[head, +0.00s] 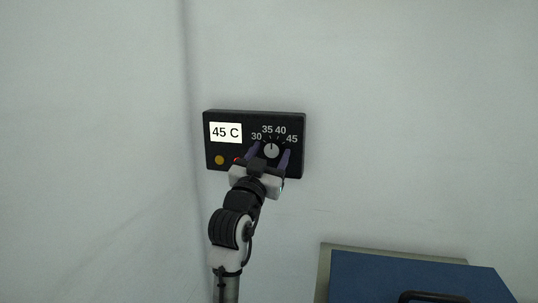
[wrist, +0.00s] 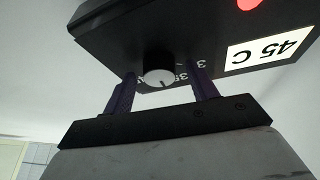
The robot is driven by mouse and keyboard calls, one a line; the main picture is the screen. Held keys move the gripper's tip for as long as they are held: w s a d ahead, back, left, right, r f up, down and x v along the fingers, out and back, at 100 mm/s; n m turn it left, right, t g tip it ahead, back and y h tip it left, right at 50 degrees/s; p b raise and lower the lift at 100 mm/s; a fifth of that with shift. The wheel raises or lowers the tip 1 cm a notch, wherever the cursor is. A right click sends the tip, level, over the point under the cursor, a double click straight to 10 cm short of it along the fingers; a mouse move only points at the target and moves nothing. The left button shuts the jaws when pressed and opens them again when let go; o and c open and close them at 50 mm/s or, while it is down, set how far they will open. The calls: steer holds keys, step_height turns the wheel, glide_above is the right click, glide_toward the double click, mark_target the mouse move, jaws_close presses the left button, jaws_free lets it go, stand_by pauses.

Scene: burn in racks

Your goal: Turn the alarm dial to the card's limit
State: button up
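A black alarm box (head: 222,162) is mounted on the wall, with a white card (head: 226,132) reading 45 C at its upper left. The round white dial (head: 271,151) sits at its lower right, under the marks 30, 35, 40 and 45. Its dark pointer line points roughly straight up, between 35 and 40. My gripper (head: 269,154) is in front of the box, its two purple fingers open on either side of the dial. In the wrist view the dial (wrist: 159,78) lies between the spread fingers (wrist: 162,92), with a gap on both sides. The card (wrist: 268,48) appears upside down there.
A blue-topped case or cart (head: 385,275) with a black handle stands at the lower right. The wall around the box is bare.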

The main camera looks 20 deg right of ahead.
steer(key=c, duration=0.9)
steer(key=shift+f+m+b, duration=0.1)
steer(key=shift+m+b, duration=0.4)
steer(key=shift+b, duration=0.05)
steer(key=shift+a+m+g+h+b, duration=0.1)
steer(key=shift+m+g+h+b, duration=0.4)
steer(key=shift+m+g+b, duration=0.25)
steer(key=m+g+b, duration=0.1)
steer(key=m+b, duration=0.1)
steer(key=m, duration=0.1)
steer(key=shift+w+m+h+b, duration=0.1)
steer(key=shift+m+h+b, duration=0.15)
steer(key=shift+h+b, duration=0.15)
steer(key=m+g, duration=0.1)
steer(key=m, duration=0.1)
steer(key=m+g+b, duration=0.1)
steer(key=m, duration=0.1)
steer(key=m+g+b, duration=0.1)
steer(key=m, duration=0.1)
steer(key=shift+a+r+m, duration=0.1)
steer(key=shift+r+m, duration=0.2)
steer(key=m+g, duration=0.1)
steer(key=m, duration=0.2)
steer(key=shift+r+y, duration=0.2)
steer(key=shift+y, duration=0.2)
steer(key=shift+m+g+y+p, duration=0.4)
steer(key=shift+m+g+p, duration=0.1)
steer(key=shift+m, duration=1)
